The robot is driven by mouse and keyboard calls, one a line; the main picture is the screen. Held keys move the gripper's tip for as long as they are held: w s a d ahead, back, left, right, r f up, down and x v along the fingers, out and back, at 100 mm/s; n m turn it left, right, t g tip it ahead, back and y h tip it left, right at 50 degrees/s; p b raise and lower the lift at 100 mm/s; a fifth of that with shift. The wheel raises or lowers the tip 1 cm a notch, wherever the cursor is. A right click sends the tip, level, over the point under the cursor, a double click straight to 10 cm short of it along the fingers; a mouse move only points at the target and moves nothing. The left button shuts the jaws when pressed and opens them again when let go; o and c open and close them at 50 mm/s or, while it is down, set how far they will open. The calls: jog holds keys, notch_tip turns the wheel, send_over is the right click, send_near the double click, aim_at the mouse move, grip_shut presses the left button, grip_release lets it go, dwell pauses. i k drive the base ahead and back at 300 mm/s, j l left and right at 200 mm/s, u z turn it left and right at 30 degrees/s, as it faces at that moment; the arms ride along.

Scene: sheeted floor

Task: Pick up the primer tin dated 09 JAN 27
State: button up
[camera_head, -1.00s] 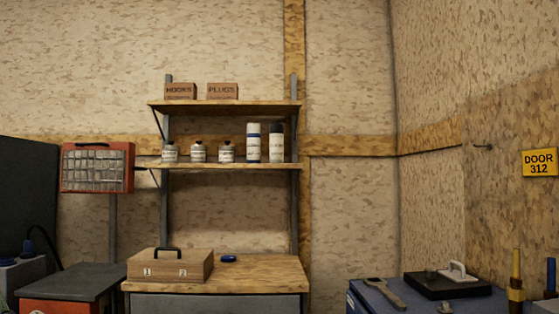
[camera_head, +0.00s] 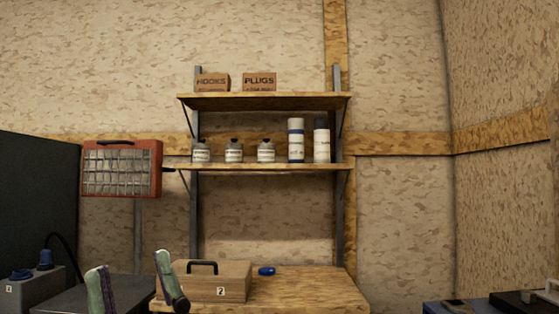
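Three small tins with dark tops and pale labels stand in a row on the lower wall shelf (camera_head: 225,167): a left tin (camera_head: 202,153), a middle tin (camera_head: 234,154) and a right tin (camera_head: 265,154). Their print is too small to read, so I cannot tell which is dated 09 JAN 27. My gripper (camera_head: 130,264) shows at the bottom left, its two greenish fingers spread apart with nothing between them. It is well below and left of the tins, in front of the bench area.
The upper shelf (camera_head: 290,101) holds two boxes. A red drawer cabinet (camera_head: 157,170) hangs left. A wooden case (camera_head: 232,283) and blue roll (camera_head: 266,271) lie on the bench (camera_head: 315,285).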

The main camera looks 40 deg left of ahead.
aim_at(267, 153)
jog(key=j+z, duration=0.3)
jog(key=j, duration=2.1)
jog(key=i, duration=0.1)
